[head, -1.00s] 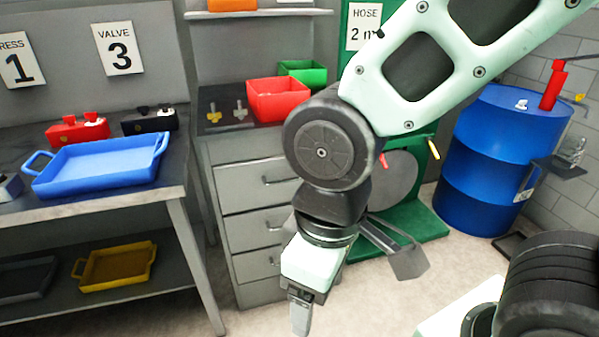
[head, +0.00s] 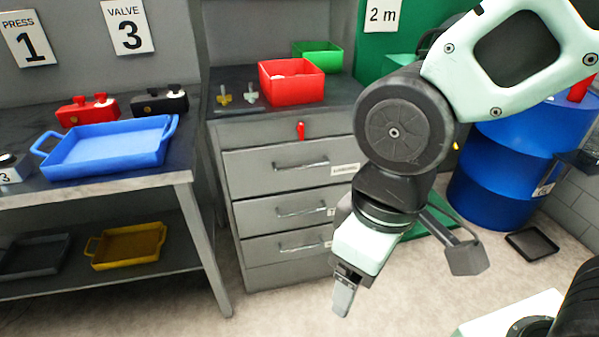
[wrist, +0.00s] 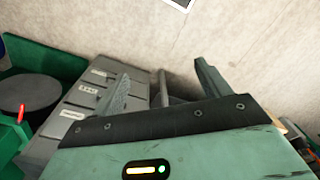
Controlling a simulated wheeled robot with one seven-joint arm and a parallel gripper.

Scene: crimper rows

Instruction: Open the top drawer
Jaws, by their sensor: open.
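The grey drawer cabinet (head: 228,171) stands between the bench and the green stand. Its top drawer (head: 245,170) looks shut, with a bar handle (head: 301,164) and a white label at its right. A small red piece (head: 300,131) sits on the front panel above that drawer. Two more drawers with bar handles are below and look shut. My gripper (head: 343,300) is low, in front of the cabinet's right side, apart from the handles and pointing down. In the wrist view its two fingers (wrist: 165,86) are spread and empty, and the labelled cabinet front (wrist: 80,105) shows at left.
A red bin (head: 291,90) and a green bin (head: 322,54) stand on the cabinet. The bench at left holds a blue tray (head: 107,150), with a yellow tray (head: 127,246) on its lower shelf. A blue barrel (head: 500,170) stands at right. Floor before the cabinet is clear.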

